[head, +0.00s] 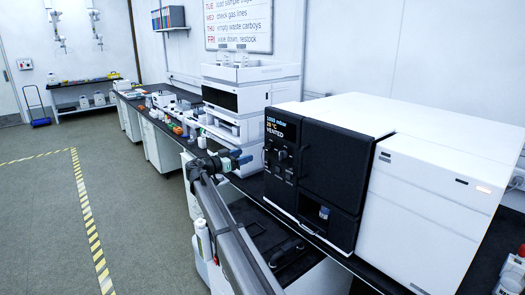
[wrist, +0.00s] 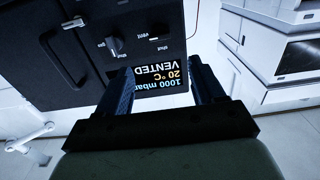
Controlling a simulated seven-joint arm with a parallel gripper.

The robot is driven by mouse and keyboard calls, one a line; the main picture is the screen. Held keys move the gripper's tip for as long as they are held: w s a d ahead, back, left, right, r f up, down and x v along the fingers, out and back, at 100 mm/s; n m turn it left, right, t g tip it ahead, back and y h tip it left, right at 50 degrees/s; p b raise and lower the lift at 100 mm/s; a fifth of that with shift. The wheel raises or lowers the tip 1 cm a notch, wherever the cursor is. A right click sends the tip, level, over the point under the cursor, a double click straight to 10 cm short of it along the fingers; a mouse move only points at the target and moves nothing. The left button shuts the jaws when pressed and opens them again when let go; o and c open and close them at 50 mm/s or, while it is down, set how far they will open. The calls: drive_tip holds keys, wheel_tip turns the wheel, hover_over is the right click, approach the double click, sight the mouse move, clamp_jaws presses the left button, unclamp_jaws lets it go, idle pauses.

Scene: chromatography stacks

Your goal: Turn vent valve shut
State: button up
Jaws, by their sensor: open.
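My gripper (wrist: 165,72) is open and empty, its two dark fingers apart in front of the instrument's black panel. In the head view my gripper (head: 243,157) is left of the panel and apart from it. The panel's display (wrist: 163,80) reads 1000 mbar, 20 °C, VENTED, upside down between the fingers. It also shows in the head view (head: 281,128). Beyond the fingertips in the wrist view, a grey knob (wrist: 115,46) and a small lever (wrist: 154,37) sit on the panel. The words "vent" and "shut" stand near the lever. Its exact setting is hard to read.
The large white and black instrument (head: 405,130) stands on the black bench. A white stacked instrument (head: 250,90) stands behind my gripper. Small bottles and boxes (head: 180,115) crowd the bench farther back. The floor (head: 120,190) at left is clear.

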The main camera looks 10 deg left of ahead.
sight(265, 148)
drive_tip(key=x, duration=1.1)
drive_tip(key=shift+f, duration=0.1)
drive_tip(key=shift+c, duration=0.4)
drive_tip(key=c, duration=1)
